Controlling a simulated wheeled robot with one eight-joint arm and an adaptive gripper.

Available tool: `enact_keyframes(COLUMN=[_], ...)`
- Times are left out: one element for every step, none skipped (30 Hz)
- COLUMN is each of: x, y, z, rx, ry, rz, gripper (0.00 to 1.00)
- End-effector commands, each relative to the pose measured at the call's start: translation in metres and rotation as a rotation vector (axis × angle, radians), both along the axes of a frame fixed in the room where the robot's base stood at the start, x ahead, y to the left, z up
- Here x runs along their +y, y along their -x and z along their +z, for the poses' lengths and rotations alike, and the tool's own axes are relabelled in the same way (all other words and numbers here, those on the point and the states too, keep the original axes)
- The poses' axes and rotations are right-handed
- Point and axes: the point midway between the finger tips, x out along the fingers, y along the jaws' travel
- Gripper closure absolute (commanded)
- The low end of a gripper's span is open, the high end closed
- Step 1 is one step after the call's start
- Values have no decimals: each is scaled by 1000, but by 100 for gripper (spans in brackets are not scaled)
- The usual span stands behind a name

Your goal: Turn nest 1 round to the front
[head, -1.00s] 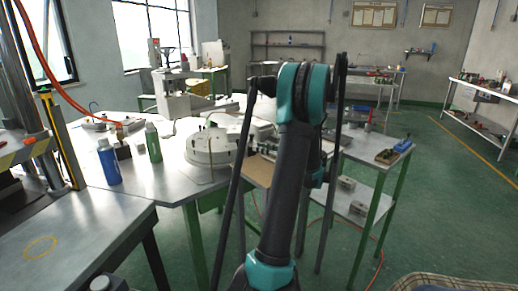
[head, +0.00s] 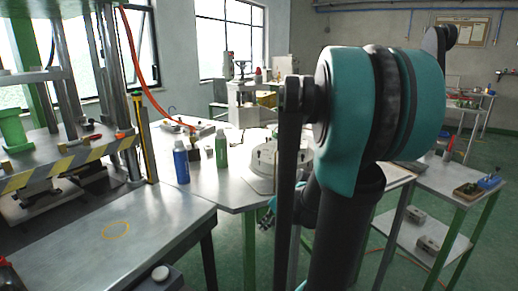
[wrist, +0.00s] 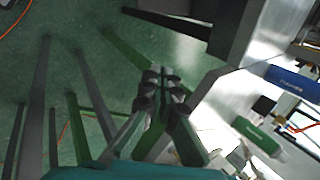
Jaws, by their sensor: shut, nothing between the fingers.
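A round grey metal unit (head: 262,172) sits on the steel table in the head view, partly hidden behind my arm. I cannot make out nest 1 or any nest marking in either view. My gripper (wrist: 153,75) is shut and empty in the wrist view, over the green floor beside a table edge. In the head view my gripper (head: 266,217) shows small and partly hidden beside my arm, in front of the table and apart from the round unit.
A blue bottle (head: 181,162) and a green bottle (head: 221,148) stand on the steel table (head: 225,190) left of the round unit. A smaller table (head: 448,180) is at right.

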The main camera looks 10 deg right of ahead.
Motion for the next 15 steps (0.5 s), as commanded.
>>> enact_keyframes(x=[6,7,8,9,9,9,9,9,9,8,8,7,6,5,4], y=[12,17,24,28,32,36,40,43,45,46,47,46,44,41,36], z=[-4,-7,-9,-11,-12,-14,-15,-16,-16,-16,-15,-14,-12,-9,-5], rx=[-10,-16,-24,-30,-38,-47,-53,-59,-70,-78,-87,-98,-108,-118,-133], ry=[61,99,145,179,211,254,286,317,358,388,419,459,487,515,549], rz=[63,100,144,179,211,255,287,321,364,396,430,473,505,536,573], gripper=[100,100,100,100,100,100,100,100,100,100,100,100,100,100,100])
